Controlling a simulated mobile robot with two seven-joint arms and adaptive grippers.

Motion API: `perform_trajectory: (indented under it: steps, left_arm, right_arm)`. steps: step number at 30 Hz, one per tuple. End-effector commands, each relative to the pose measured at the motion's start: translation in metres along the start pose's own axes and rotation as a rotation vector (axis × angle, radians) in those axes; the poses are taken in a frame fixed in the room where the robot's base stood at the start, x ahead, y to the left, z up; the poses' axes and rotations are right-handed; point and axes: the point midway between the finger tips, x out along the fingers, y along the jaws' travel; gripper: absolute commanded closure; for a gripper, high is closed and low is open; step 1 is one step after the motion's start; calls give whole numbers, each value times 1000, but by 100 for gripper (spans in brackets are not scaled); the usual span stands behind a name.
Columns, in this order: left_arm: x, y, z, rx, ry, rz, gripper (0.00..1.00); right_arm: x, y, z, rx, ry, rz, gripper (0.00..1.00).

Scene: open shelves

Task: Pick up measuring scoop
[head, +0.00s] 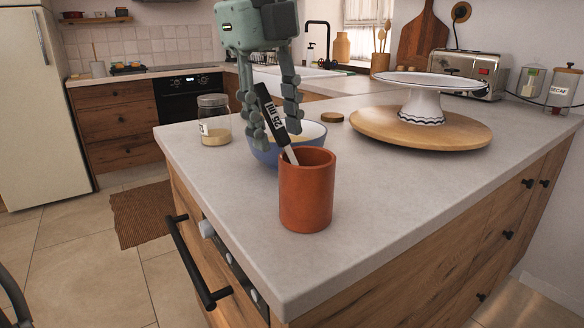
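The measuring scoop (271,114) has a dark handle with a white "25 ml" label. It stands tilted in a terracotta cup (306,196), its handle leaning up and left out of the rim. Its lower end is hidden inside the cup. My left gripper (275,125) points down from above, with its two fingers apart on either side of the handle. It looks open, and I see no clear grip on the handle. My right gripper is not in view.
A blue bowl (265,156) stands just behind the cup, and a glass jar (214,120) stands to its left. A white cake stand (423,104) rests on a round wooden board (470,136) at the right. The countertop (400,190) right of the cup is clear.

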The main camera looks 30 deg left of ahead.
Motion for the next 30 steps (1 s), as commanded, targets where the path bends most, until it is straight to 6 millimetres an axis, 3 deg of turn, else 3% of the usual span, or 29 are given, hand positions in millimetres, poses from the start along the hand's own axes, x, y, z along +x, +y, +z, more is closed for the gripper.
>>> perform_trajectory:
  steps: [1, 11, 23, 30]
  left_arm:
    - [0, 0, 0, 0, 0, 0, 60]
    - [0, 0, 0, 0, 0, 0, 100]
    - [-3, -1, 0, -1, -1, -1, 100]
    - [-25, -5, 1, -1, -2, -3, 100]
  right_arm:
    - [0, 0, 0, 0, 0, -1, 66]
    - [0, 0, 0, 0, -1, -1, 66]
    - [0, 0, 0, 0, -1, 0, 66]
    - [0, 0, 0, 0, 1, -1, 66]
